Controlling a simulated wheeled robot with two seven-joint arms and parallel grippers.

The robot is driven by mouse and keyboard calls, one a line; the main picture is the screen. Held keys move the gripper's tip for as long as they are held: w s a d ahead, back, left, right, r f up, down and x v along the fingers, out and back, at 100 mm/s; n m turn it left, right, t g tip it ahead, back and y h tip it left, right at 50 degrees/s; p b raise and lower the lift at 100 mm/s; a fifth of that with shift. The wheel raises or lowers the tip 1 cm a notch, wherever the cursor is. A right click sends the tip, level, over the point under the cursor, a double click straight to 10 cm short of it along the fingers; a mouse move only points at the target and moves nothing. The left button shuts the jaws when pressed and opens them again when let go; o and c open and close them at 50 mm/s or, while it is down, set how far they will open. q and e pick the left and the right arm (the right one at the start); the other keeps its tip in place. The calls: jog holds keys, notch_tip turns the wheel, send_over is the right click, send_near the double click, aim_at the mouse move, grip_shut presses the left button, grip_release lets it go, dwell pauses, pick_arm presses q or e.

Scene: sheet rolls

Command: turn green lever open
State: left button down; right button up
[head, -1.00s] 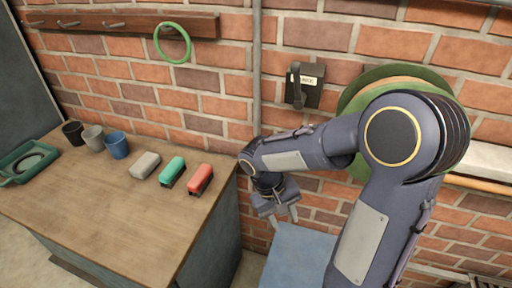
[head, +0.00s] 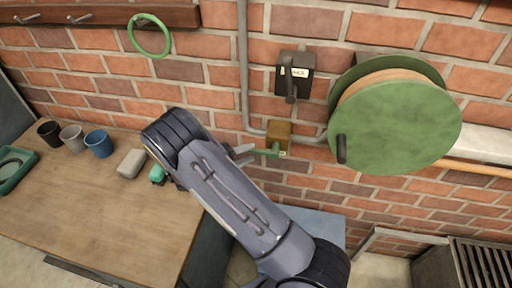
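The green lever (head: 268,152) is a short bar at the lower front of a brass-coloured box (head: 279,132) on the brick wall. It points left, roughly level. My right gripper (head: 250,153) is at the lever's left end. Two grey fingertips show with a small gap between them, close to the lever; whether they touch it I cannot tell. The rest of the gripper is hidden behind my forearm. My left gripper is out of view.
A black switch box (head: 294,74) with a handle is above, and a large green reel (head: 398,125) is to the right. A grey pipe (head: 243,60) runs down the wall. The wooden bench (head: 90,205) at left holds cups (head: 99,143) and a grey block (head: 131,163).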

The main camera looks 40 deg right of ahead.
aim_at(253, 152)
jog(key=shift+s+d+f+p, duration=0.1)
jog(key=shift+d+p, duration=0.05)
jog(key=shift+d, duration=0.55)
jog(key=shift+s+d+f+p, duration=0.1)
jog(key=shift+d+f+p, duration=0.1)
jog(key=shift+d, duration=0.45)
jog(key=shift+s+d+f+p, duration=0.1)
jog(key=shift+d+p, duration=0.05)
jog(key=shift+d, duration=0.55)
grip_shut()
